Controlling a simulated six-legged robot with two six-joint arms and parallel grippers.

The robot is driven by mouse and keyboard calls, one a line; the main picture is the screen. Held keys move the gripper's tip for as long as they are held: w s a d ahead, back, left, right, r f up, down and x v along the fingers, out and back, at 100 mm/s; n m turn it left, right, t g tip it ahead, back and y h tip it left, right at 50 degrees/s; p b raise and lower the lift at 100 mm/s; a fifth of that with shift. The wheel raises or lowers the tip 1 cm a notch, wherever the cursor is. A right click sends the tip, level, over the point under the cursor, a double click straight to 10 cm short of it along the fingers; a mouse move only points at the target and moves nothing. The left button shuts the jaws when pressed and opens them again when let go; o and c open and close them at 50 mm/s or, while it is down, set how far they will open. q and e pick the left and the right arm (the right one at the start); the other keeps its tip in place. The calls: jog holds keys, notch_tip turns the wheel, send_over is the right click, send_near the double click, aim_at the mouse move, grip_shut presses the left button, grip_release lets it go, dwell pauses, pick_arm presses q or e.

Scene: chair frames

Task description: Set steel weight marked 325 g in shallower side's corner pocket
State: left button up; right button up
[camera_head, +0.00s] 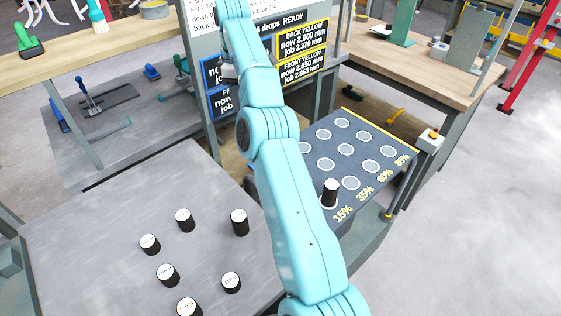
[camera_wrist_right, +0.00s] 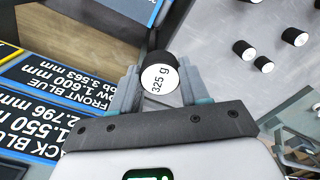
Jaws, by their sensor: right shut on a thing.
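The black steel weight with a white top marked 325 g (camera_wrist_right: 158,79) is between the fingers of my right gripper (camera_wrist_right: 157,88) in the right wrist view. My right gripper is shut on it. In the head view my right arm rises across the middle, and its gripper end (camera_head: 228,70) is mostly hidden against the sign. The dark pocket plate (camera_head: 310,138) with rows of pale round pockets stands right of the arm, marked 15%, 35%, 60% and 85%. Another weight (camera_head: 330,191) stands at its 15% end. My left gripper is not in view.
Several weights, one here (camera_head: 239,222), stand on the grey table (camera_head: 95,215) at the lower left. The sign's yellow panels (camera_head: 303,50) read back 2.000 mm and front 2.650 mm now. Its blue front panel (camera_wrist_right: 75,95) reads 1.600 mm now. A grey post (camera_head: 430,140) stands beside the plate.

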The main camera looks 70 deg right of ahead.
jog(key=shift+s+d+f, duration=0.15)
jog(key=shift+s+d, duration=0.05)
jog(key=shift+d, duration=0.05)
jog(key=s+d+f+m+p, duration=0.1)
jog(key=s+d+f+m, duration=0.1)
jog(key=s+d+f, duration=0.45)
jog(key=f, duration=0.4)
jog(key=s+f+b, duration=0.1)
jog(key=f, duration=0.8)
jog(key=shift+s+d+f+b, duration=0.2)
jog(key=shift+s+f+b, duration=0.05)
jog(key=shift+f+b, duration=0.15)
jog(key=shift+f, duration=0.55)
notch_tip(320, 180, down, 4)
jog(key=shift+r, duration=0.1)
jog(key=shift+r, duration=0.1)
